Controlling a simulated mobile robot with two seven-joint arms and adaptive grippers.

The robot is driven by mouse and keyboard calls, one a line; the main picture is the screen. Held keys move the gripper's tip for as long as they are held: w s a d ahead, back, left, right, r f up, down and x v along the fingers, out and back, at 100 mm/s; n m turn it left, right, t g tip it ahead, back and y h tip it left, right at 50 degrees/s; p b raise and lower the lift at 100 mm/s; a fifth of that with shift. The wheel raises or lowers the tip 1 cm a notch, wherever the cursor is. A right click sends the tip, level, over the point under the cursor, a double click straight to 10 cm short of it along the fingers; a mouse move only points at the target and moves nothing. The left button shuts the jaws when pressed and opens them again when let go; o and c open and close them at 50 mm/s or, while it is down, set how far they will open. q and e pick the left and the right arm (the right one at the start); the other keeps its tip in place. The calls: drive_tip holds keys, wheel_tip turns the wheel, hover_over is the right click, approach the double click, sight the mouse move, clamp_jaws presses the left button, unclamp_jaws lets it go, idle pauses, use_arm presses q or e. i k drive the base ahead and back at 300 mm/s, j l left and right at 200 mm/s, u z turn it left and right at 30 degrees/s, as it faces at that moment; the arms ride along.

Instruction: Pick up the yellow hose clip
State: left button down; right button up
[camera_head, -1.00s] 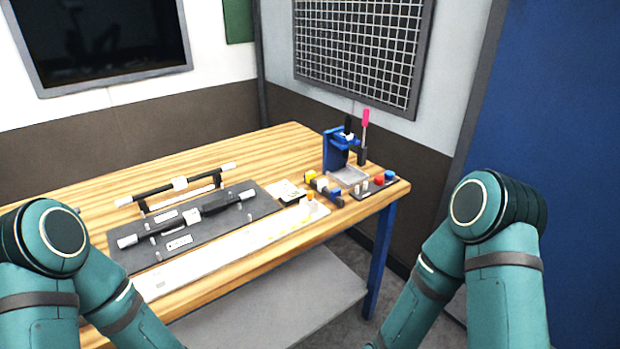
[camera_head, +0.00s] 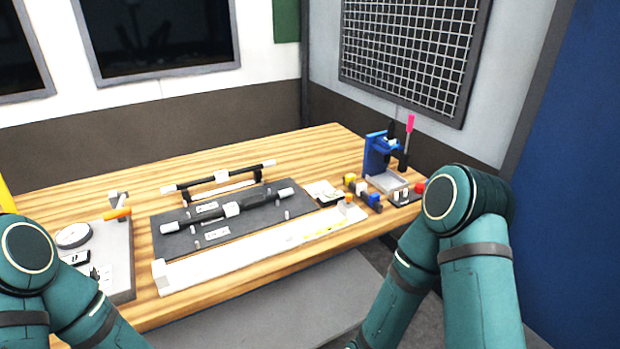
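A small yellow piece (camera_head: 350,178), which may be the yellow hose clip, sits at the right part of the wooden table (camera_head: 310,147). Faint yellow marks also show on the long white strip (camera_head: 250,255) along the table's front. Both my arms show at the lower left and lower right, but neither gripper is in the picture.
A blue press-like stand (camera_head: 377,153) and a pink-handled tool (camera_head: 410,124) stand behind the small pieces. A dark mat (camera_head: 185,243) holds a black bar with white ends (camera_head: 240,207). A grey board with a dial (camera_head: 73,235) lies at left.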

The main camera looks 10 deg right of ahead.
sight(349, 177)
drive_tip(key=l+u, duration=0.2)
drive_tip(key=u, duration=0.2)
drive_tip(key=l+u, duration=0.5)
drive_tip(key=u, duration=0.25)
drive_tip(key=k+l+u, duration=0.1)
drive_tip(key=l+u, duration=0.15)
drive_tip(key=l, duration=0.2)
drive_tip(key=k+l+u, duration=0.1)
drive_tip(key=l+u, duration=0.2)
drive_tip(key=l, duration=0.15)
drive_tip(key=k+l, duration=0.15)
drive_tip(key=l, duration=0.15)
drive_tip(key=k+l+u, duration=0.15)
drive_tip(key=l, duration=0.2)
drive_tip(key=k+l, duration=0.15)
drive_tip(key=l, duration=0.15)
